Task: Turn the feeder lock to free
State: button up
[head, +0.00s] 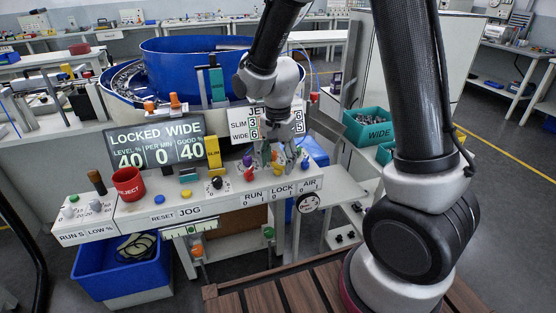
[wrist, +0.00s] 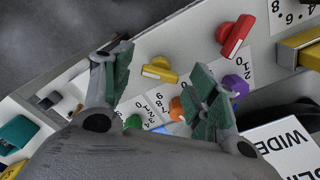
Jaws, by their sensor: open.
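The display (head: 157,143) reads "LOCKED WIDE", with level 40, per min 0 and good 40. A yellow knob (head: 278,170) sits above the LOCK 0 1 label (head: 284,190) on the white control panel. The wrist view shows this yellow knob (wrist: 160,70) as a bar lying slightly tilted, between the two fingers. My gripper (head: 275,162) is open and empty over the panel; its green-padded fingers (wrist: 163,63) straddle the knob in the picture. I cannot tell how far above the knob they are.
A red knob (wrist: 235,37) by RUN and a purple knob (wrist: 235,86) are close by. An orange knob (wrist: 177,108) and a green one (wrist: 132,122) also show. A yellow SLIM block (head: 213,153), a red REJECT cup (head: 128,184) and the blue bowl (head: 190,65) stand left.

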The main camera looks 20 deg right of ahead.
jog(key=shift+c, duration=0.2)
grip_shut()
jog(key=shift+n, duration=0.3)
jog(key=n, duration=0.3)
jog(key=shift+n, duration=0.3)
jog(key=n, duration=0.4)
jog(key=shift+n, duration=0.3)
jog(key=n, duration=0.4)
jog(key=shift+n, duration=2.5)
jog(key=shift+w, duration=0.1)
